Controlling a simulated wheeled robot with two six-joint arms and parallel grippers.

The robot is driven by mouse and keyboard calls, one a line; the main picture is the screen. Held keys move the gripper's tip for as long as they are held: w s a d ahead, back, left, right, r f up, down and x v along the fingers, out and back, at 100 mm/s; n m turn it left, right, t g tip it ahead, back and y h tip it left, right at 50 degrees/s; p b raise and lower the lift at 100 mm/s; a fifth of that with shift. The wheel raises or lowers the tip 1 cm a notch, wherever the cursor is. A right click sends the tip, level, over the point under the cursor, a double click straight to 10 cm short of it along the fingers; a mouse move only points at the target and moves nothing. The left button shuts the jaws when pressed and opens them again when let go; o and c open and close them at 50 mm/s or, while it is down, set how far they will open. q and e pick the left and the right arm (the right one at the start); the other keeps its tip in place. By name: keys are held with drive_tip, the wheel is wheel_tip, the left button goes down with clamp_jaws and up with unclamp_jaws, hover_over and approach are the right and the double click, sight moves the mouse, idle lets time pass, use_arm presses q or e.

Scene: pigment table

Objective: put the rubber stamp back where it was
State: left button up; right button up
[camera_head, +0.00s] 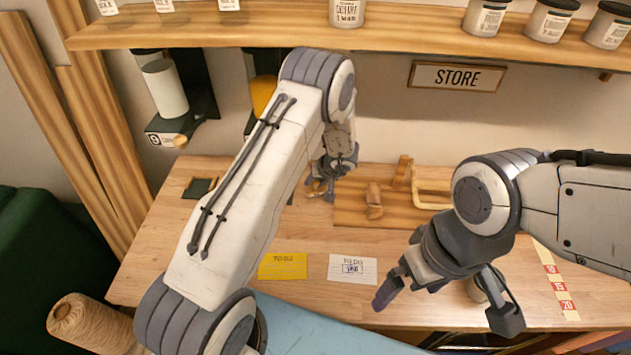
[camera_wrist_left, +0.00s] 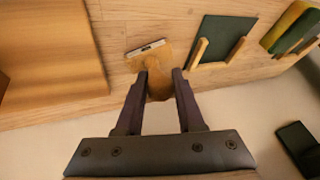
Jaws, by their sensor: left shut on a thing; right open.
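My left gripper (camera_head: 328,185) is over the back of the table, left of the wooden board (camera_head: 345,215). In the left wrist view its two dark fingers (camera_wrist_left: 162,80) are shut on the rubber stamp (camera_wrist_left: 152,62), a light brown wooden piece with a pale, dark-edged strip at its far end. In the head view the stamp (camera_head: 315,188) is mostly hidden by the gripper. Whether it touches the table is hard to tell. My right gripper (camera_head: 445,300) is open and empty over the front right of the table.
A yellow card (camera_head: 283,266) and a white card with a stamped mark (camera_head: 352,269) lie at the front. Wooden pieces (camera_head: 374,200) stand on the board. A small dark green panel (camera_head: 198,187) is at the back left. A jar (camera_head: 477,290) stands by my right gripper.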

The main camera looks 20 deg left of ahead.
use_arm(q)
drive_tip(key=shift+f, duration=0.15)
drive_tip(key=o, duration=1)
drive_tip(key=shift+o, duration=0.2)
drive_tip(key=v, duration=1.2)
